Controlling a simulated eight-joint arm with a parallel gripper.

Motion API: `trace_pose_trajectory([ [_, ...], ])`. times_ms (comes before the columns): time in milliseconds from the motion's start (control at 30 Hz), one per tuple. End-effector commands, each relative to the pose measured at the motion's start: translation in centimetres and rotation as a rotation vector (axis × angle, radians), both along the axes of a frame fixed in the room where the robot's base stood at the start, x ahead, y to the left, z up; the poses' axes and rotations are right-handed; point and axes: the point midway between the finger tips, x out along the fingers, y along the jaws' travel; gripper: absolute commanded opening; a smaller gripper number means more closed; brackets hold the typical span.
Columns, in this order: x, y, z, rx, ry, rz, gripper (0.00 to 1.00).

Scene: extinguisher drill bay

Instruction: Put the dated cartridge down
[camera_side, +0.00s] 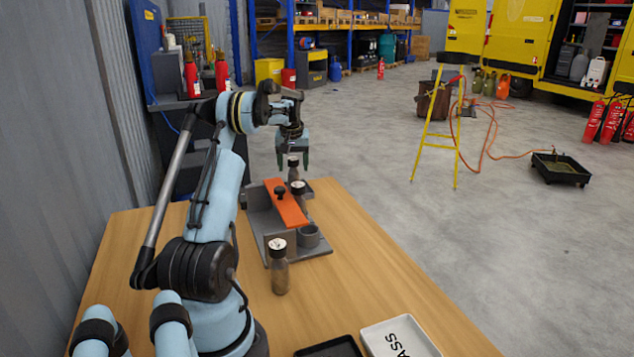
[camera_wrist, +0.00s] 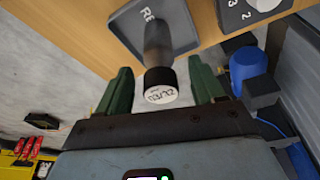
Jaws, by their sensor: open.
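The dated cartridge (camera_wrist: 161,84) has a dark body and a white top with small print that is hard to read. It stands on a grey plate (camera_wrist: 184,28) partly lettered "RE" in the wrist view. In the side view the cartridge (camera_side: 293,173) is at the far end of the table, behind the orange bar. My gripper (camera_wrist: 160,66) is open, with one green finger on each side of the cartridge and visible gaps between. In the side view my gripper (camera_side: 293,161) points down over the cartridge's top.
Another cartridge (camera_side: 279,268) stands on the table (camera_side: 355,260). A white "PASS" tray (camera_side: 428,350) and a black tray (camera_side: 330,348) lie at the near edge.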

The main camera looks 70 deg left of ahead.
Motion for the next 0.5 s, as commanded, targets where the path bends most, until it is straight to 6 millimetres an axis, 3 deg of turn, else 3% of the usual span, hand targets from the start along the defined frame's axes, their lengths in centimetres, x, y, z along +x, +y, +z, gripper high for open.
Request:
trace_pose_trajectory([
  [200, -0.4, -1.2, 4.5, 0.000, 0.000, -0.001, 0.68],
  [500, -0.6, -2.2, 8.0, 0.000, 0.001, -0.002, 0.68],
])
